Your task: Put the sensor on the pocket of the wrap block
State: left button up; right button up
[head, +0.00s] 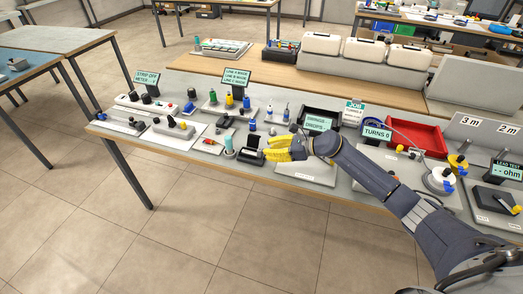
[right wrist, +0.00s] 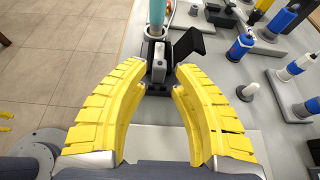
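My right gripper (head: 272,150) is at the front edge of the bench in the head view, its yellow fingers pointing left. In the right wrist view its fingers (right wrist: 160,70) are spread, with a gap to either side of a small grey upright piece (right wrist: 159,71), perhaps the sensor. That piece stands at a black block (right wrist: 148,50) with a teal cylinder (right wrist: 157,14) and a tilted black flap (right wrist: 188,43). This may be the wrap block; the pocket is not clear. The cylinder also shows in the head view (head: 229,146). My left gripper is not clearly visible; yellow bits show at the wrist view's left edge.
A red tray (head: 425,135) and a TURNS sign (head: 377,133) are to the right. Open floor lies in front.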

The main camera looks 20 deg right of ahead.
jog(key=shift+v, duration=3.5)
